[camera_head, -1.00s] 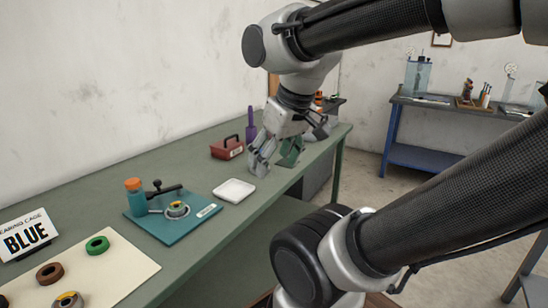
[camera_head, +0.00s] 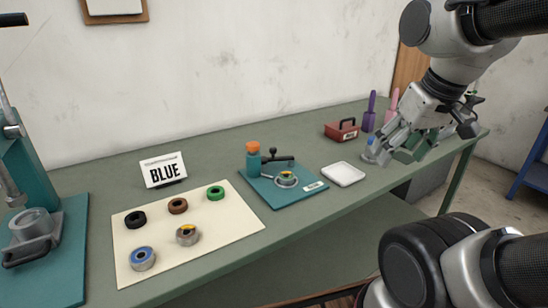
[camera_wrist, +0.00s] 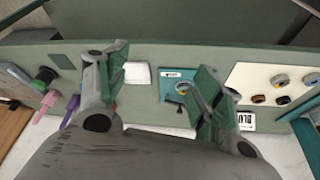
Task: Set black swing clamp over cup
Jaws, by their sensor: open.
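The black swing clamp (camera_head: 278,161) is an arm with a round knob, standing on a teal base plate (camera_head: 268,193) beside a teal post with an orange top (camera_head: 254,158). The clamp arm lies behind the grey metal cup (camera_head: 287,185), not over it. A ring with some yellow sits in the cup. My gripper (camera_head: 401,152) is open above the right part of the table, well to the right of the plate. In the wrist view, the two fingers of my gripper (camera_wrist: 157,77) are spread, and the right finger partly covers the teal plate (camera_wrist: 170,76).
A white tray (camera_head: 343,174) lies between the plate and my gripper. A red box (camera_head: 341,130) and purple tool (camera_head: 370,112) stand behind. A cream mat (camera_head: 165,254) with several rings, a BLUE sign (camera_head: 163,172) and a teal press (camera_head: 22,170) are left.

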